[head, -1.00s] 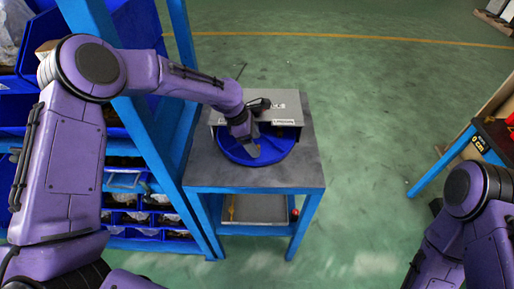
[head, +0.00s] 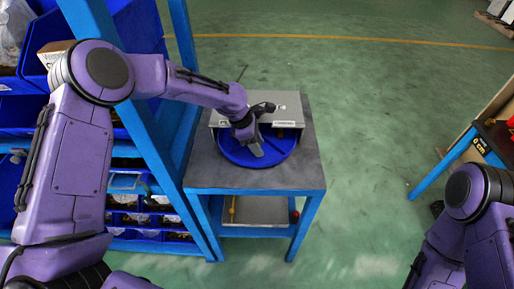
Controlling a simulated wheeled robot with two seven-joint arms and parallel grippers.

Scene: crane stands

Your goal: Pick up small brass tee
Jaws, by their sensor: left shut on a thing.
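My left gripper (head: 256,149) reaches down over a round blue tray (head: 232,156) on a small grey-topped table with blue legs. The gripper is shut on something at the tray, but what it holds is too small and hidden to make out. I cannot pick out a brass tee in this view. My right arm is at the lower right, and its gripper is out of the picture.
A grey box (head: 287,103) stands behind the tray on the table (head: 308,170). A blue shelf rack (head: 172,130) with bins is close on the left. Another table (head: 487,143) is at the right. Green floor between is clear.

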